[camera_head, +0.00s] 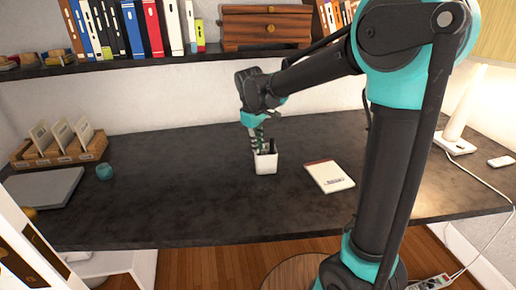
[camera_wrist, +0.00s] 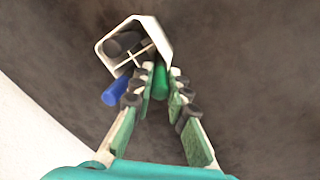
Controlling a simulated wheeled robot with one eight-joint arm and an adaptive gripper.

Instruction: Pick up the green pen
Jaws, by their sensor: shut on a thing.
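A green pen (camera_wrist: 161,84) shows between my fingertips in the wrist view. My gripper (camera_wrist: 161,88) is shut on it at the edge of a white pen cup. The white cup (camera_wrist: 158,33) has dividers inside and holds a dark cylindrical item (camera_wrist: 122,44). A blue pen (camera_wrist: 116,91) shows beside the cup's rim, left of my fingers. In the head view my gripper (camera_head: 258,144) points down at the white cup (camera_head: 265,164) on the dark desk. The green pen cannot be made out clearly there, and its lower end is hidden.
The dark desk (camera_head: 210,200) is mostly clear around the cup. A notepad (camera_head: 329,176) lies to the right, a teal ball-like object (camera_head: 104,171) to the left. A wooden organizer (camera_head: 70,155) and grey laptop-like slab (camera_head: 45,188) are far left. A bookshelf (camera_head: 130,66) overhangs the back.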

